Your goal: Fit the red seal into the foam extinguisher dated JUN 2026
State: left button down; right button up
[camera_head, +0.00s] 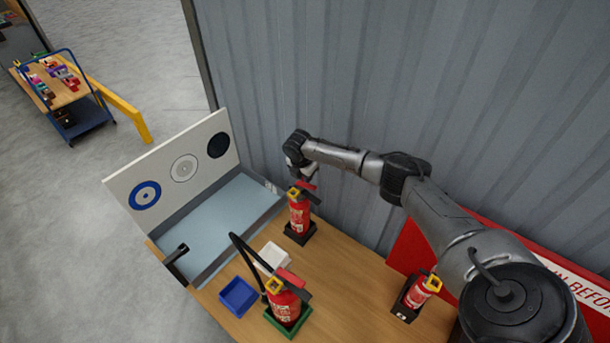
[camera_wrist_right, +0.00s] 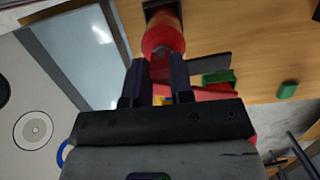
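A red extinguisher (camera_head: 299,217) stands upright on a black base near the wall. My right gripper (camera_head: 299,172) is over its head, pointing down. The right wrist view shows this extinguisher's red body (camera_wrist_right: 163,38) just beyond the two dark fingers (camera_wrist_right: 160,75), which are a small gap apart. I cannot tell whether they hold anything. A second extinguisher (camera_head: 285,306) with a black hose stands on a green base at the front. A third (camera_head: 420,292) stands at the right on a black base. Labels and dates are unreadable. I cannot make out a separate red seal. My left gripper is out of view.
A grey-blue tray (camera_head: 222,222) lies at the left below a white board (camera_head: 170,168) with three round marks. A blue dish (camera_head: 238,296) and a white dish (camera_head: 272,257) sit beside the front extinguisher. A corrugated wall (camera_head: 330,70) closes the back.

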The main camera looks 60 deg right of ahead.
jog(key=o, duration=0.5)
jog(key=shift+o, duration=0.2)
jog(key=v, duration=1.3)
jog(key=shift+r+b, duration=0.4)
jog(key=shift+w+a, duration=0.1)
jog(key=shift+a, duration=0.05)
